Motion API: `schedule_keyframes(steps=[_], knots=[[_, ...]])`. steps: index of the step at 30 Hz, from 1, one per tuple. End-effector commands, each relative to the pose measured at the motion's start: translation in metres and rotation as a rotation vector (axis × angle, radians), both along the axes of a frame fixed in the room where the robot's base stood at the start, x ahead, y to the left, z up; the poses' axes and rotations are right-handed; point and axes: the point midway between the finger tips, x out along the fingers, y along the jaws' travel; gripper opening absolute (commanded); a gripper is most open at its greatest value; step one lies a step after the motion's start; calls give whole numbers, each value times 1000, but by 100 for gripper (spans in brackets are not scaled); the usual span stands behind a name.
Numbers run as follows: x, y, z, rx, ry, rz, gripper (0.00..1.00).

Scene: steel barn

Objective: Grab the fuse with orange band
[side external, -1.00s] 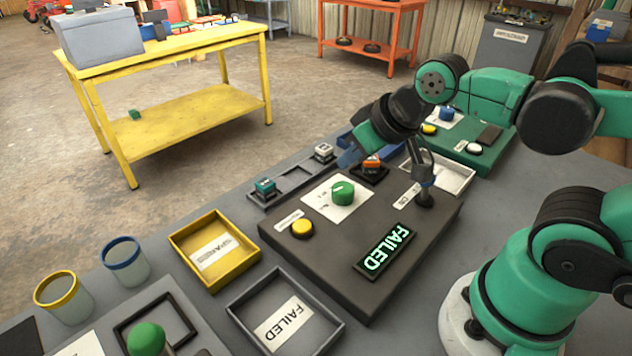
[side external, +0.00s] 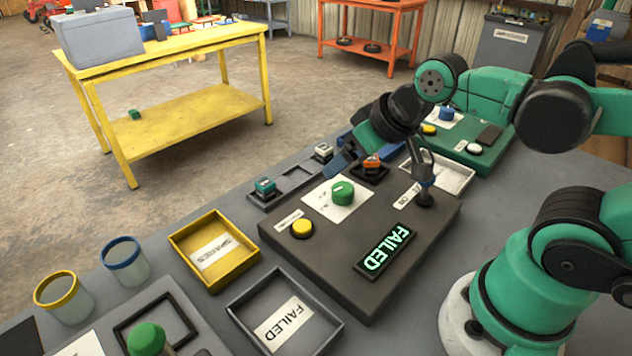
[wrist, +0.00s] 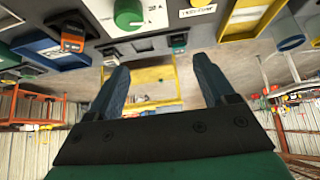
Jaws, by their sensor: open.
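The fuse with the orange band (side external: 371,163) sits upright in a dark socket at the back edge of the dark tester box (side external: 330,250). It also shows at the upper left of the wrist view (wrist: 73,38), off to the side of the jaws. My gripper (side external: 341,155) is open, its blue fingers tilted and just left of the fuse in the side view, apart from it as far as I can tell. In the wrist view, nothing is between the fingers (wrist: 160,65); the fuse lies outside them.
A teal fuse (side external: 265,187) and a pale fuse (side external: 323,151) sit in a rack behind the box. The box carries a green knob (side external: 343,191), yellow button (side external: 302,229) and lit FAILED display (side external: 385,250). A yellow spares tray (side external: 247,272) and grey FAILED tray (side external: 330,335) stand nearby.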

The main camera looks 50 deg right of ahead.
Motion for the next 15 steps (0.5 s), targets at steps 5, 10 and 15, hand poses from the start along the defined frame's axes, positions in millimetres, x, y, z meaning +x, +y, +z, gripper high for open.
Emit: schedule_keyframes(steps=[5,10,15], knots=[[10,-15,-6,36,80,34,76],[27,-42,-19,142,145,157,76],[40,-76,-34,258,79,332,76]])
